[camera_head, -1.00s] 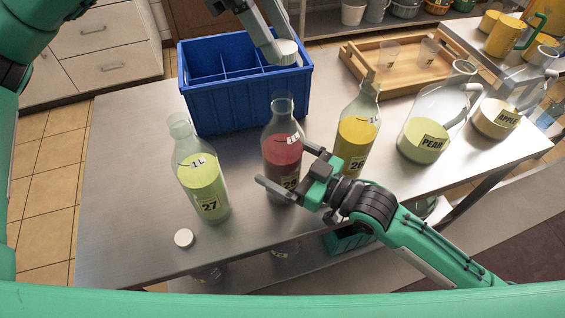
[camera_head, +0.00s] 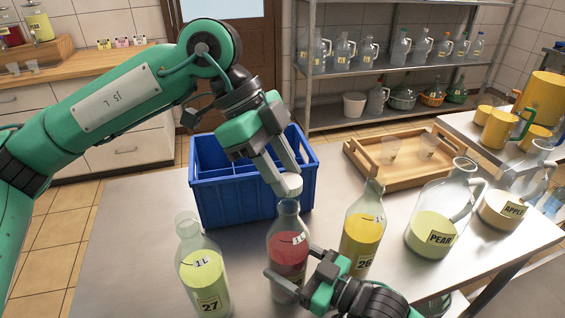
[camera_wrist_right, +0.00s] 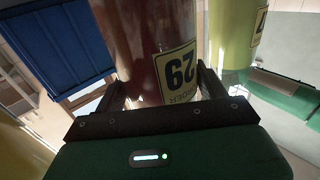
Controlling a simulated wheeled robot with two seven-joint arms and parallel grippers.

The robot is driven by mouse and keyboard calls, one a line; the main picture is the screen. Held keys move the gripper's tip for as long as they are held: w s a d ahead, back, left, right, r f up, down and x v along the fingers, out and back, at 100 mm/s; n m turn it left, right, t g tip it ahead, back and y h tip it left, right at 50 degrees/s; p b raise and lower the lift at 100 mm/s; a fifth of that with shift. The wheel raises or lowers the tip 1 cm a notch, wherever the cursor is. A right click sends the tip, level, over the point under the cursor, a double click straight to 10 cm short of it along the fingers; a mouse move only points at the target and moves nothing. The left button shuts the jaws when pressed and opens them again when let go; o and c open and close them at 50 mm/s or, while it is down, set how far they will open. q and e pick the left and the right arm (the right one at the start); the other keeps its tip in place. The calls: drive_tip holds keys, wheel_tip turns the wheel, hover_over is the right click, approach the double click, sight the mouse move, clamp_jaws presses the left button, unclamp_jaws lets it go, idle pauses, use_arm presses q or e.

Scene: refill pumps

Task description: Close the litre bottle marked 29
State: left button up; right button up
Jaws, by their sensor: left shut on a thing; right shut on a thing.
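The litre bottle marked 29 (camera_head: 289,250) stands upright on the steel table and holds red liquid. Its label (camera_wrist_right: 177,72) shows in the right wrist view. My right gripper (camera_head: 292,274) is shut around its lower body, with one finger on each side in the right wrist view (camera_wrist_right: 160,88). My left gripper (camera_head: 284,172) points down and is shut on a white cap (camera_head: 288,186). The cap is right over the bottle's mouth (camera_head: 288,206); I cannot tell whether they touch.
Bottle 27 (camera_head: 203,272) with yellow-green liquid stands to the left and bottle 26 (camera_head: 362,236) with yellow liquid to the right, both close. A blue divided crate (camera_head: 235,202) is behind. The pear jug (camera_head: 432,234) and a wooden tray (camera_head: 372,172) are further right.

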idle(0.5)
use_arm(q)
drive_tip(key=shift+f, duration=0.9)
drive_tip(key=shift+f, duration=0.5)
